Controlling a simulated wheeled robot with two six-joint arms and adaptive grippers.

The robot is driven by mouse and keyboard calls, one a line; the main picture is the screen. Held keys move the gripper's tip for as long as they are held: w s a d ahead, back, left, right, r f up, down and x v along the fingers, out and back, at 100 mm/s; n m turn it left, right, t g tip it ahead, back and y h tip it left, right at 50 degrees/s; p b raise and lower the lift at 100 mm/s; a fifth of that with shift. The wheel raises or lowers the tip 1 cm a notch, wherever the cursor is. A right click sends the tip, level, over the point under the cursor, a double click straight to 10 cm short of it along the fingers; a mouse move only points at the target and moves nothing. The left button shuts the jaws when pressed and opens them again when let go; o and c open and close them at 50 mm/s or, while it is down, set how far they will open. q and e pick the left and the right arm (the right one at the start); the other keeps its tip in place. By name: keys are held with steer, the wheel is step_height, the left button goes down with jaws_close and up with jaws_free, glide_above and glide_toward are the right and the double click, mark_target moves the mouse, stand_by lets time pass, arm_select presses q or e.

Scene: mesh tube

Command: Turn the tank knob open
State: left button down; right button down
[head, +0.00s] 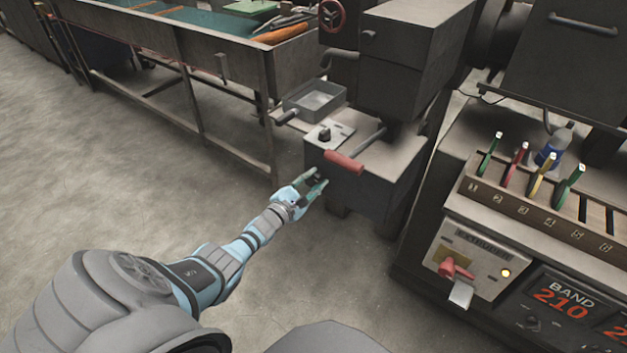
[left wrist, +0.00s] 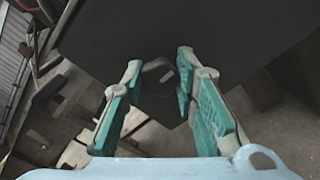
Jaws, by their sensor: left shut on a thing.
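A dark grey box-shaped tank (head: 347,184) stands at the foot of the machine, in the upper middle of the head view. My left gripper (head: 316,181) is at its front face, below the red-gripped lever. Its teal-padded fingers are shut on a small dark knob (head: 313,178) low on that face, mostly hidden by the fingers. In the left wrist view, the fingertips (left wrist: 160,72) stand on either side of the knob (left wrist: 156,76), against the dark face. I cannot tell how far the knob is turned. My right gripper is not in view.
A red-handled lever (head: 344,162), a plate with a black selector knob (head: 325,135) and a metal tray (head: 315,98) are on or beside the tank top. A long bench (head: 190,50) stands left, a control panel (head: 464,262) right. The floor in front is clear.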

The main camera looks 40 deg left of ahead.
arm_select(q)
steer(key=shift+f, duration=0.1)
stand_by(0.4)
steer(key=c, duration=1.3)
jaws_free()
steer(key=shift+s, duration=0.1)
steer(key=s, duration=1.1)
steer(key=shift+s+d, duration=0.15)
steer(key=shift+s, duration=0.25)
